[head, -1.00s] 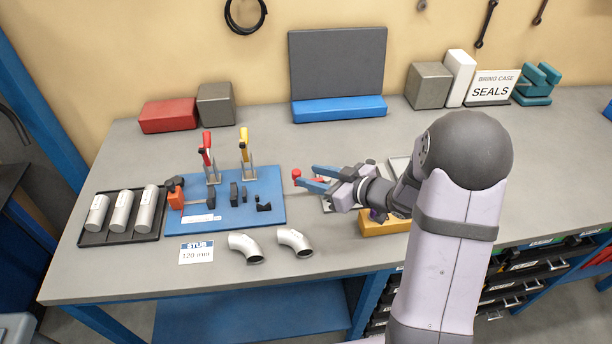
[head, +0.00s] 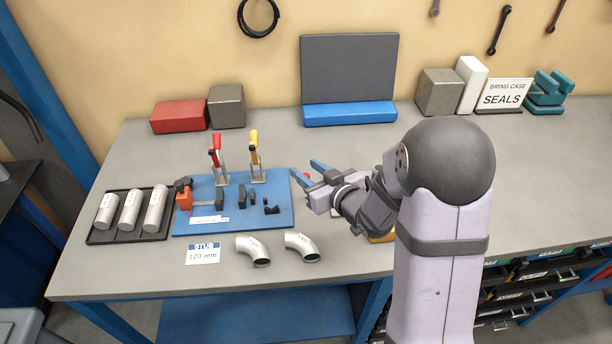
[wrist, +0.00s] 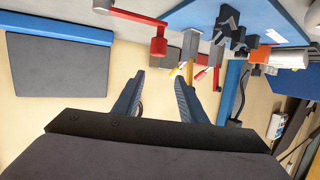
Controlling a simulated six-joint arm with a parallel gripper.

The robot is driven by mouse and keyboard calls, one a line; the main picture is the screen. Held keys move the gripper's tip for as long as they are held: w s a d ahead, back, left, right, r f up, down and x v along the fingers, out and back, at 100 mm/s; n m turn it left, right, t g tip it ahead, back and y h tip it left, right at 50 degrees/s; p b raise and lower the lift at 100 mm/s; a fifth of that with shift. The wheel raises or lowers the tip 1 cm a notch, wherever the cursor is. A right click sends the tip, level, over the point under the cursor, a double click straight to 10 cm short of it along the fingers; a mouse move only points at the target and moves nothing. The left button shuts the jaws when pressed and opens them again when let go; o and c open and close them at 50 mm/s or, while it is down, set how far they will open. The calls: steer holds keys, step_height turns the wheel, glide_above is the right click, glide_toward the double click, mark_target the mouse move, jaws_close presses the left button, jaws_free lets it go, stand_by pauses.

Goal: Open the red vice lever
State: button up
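My gripper (head: 303,172) is open and empty above the bench, right of the blue fixture board (head: 282,217). In the wrist view my gripper (wrist: 158,90) has its two blue fingers apart, with nothing between the tips. A red lever arm with an upright red knob (wrist: 158,46) shows beyond the fingertips in that view, apart from them. In the head view my gripper mostly hides this lever; only a bit of red (head: 307,175) shows. A red-handled clamp (head: 215,150) and a yellow-handled clamp (head: 254,148) stand at the board's back edge. An orange vice-like block (head: 183,198) sits at its left.
Two pipe elbows (head: 253,250) and a stub label (head: 202,253) lie in front of the board. A dark tray (head: 98,237) with tubes is at left. A grey panel with a blue base (head: 350,113) stands behind. Bench space behind my gripper is clear.

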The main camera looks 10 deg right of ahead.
steer(key=shift+s+f+m+h, duration=0.35)
steer(key=shift+s+m+h, duration=0.3)
steer(key=shift+h, duration=0.2)
steer(key=shift+s+f+m+h, duration=0.3)
steer(key=shift+s+m+h, duration=0.4)
steer(key=shift+h, duration=0.1)
steer(key=shift+s+f+m+h, duration=0.35)
steer(key=shift+s+m+h, duration=0.3)
steer(key=shift+h, duration=0.2)
steer(key=shift+w, duration=0.1)
steer(key=shift+p+x, duration=1.15)
steer(key=shift+x, duration=2.5)
steer(key=shift+r, duration=0.15)
jaws_close()
